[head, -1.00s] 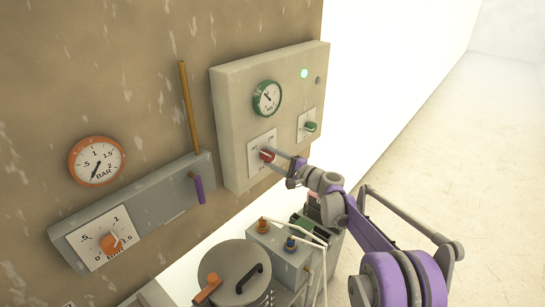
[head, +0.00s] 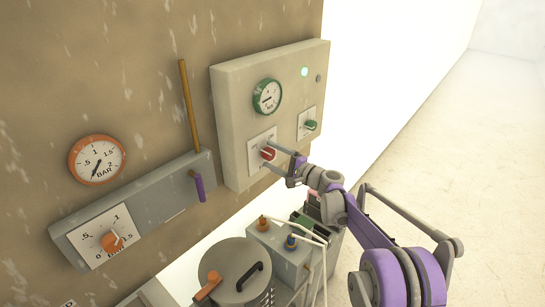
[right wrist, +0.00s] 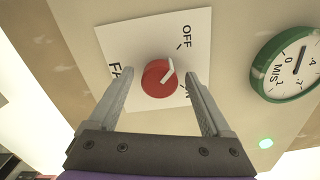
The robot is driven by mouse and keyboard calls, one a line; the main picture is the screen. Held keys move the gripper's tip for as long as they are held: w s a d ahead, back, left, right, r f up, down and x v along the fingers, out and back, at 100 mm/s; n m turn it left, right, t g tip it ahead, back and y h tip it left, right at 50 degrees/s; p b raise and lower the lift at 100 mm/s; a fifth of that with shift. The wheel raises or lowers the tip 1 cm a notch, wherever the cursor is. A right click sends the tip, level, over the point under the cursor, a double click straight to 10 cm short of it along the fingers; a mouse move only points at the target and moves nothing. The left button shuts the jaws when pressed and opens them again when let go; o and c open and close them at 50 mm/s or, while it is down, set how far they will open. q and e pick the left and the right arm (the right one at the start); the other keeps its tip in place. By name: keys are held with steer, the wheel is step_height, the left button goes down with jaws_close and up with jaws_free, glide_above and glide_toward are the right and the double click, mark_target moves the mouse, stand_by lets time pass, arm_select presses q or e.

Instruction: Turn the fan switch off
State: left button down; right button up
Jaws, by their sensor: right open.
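The fan switch (head: 268,153) is a red knob on a white plate on the wall box. It also shows in the right wrist view (right wrist: 156,80), where its white pointer is turned up and right, toward the OFF mark. My right gripper (head: 285,167) is just in front of the switch. In the right wrist view my right gripper (right wrist: 160,76) is open, one finger on each side of the knob in the picture, with gaps between. Part of the ON lettering is hidden behind the right finger. My left gripper is not in view.
The wall box (head: 232,125) also carries a green-rimmed gauge (head: 267,97), a green knob (head: 311,125) and a lit green lamp (head: 305,72). A lidded pot (head: 232,272) and a grey box with tubes (head: 278,255) stand below. Floor at right is clear.

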steer(key=shift+d, duration=0.1)
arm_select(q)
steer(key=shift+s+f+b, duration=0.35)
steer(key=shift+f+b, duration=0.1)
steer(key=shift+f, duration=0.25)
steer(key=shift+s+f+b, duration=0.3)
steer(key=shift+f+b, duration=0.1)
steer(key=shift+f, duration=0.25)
arm_select(e)
steer(key=v, duration=1)
steer(key=shift+s+d, duration=0.2)
steer(key=shift+s, duration=0.1)
